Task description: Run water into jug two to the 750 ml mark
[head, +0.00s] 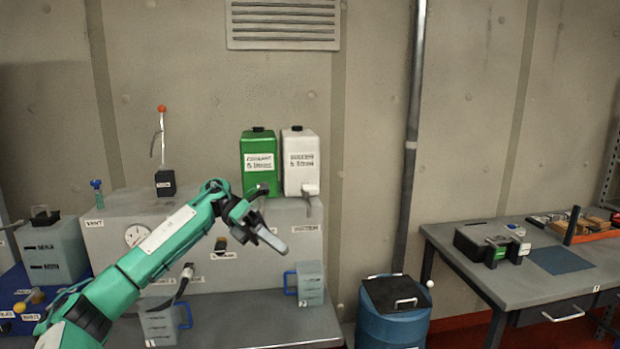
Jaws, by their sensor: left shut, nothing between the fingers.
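One clear jug (310,283) with a blue handle stands on the grey bench, below and in line with the white container's tap. Another jug (158,324) with a blue handle stands at the bench front, partly behind my left arm. Their small number labels are too small to read, and I cannot tell a water level in either. A white container (300,160) and a green container (257,161) stand side by side on the grey block, each with a tap low at its front. My left gripper (273,240) is shut and empty, left of and above the right-hand jug. My right gripper is out of view.
A gauge (137,236) and a lever with a red knob (162,140) are on the left. A blue drum (393,320) with a dark lid stands right of the bench. A second table (460,240) holds a black device (490,243) and a blue mat (560,261).

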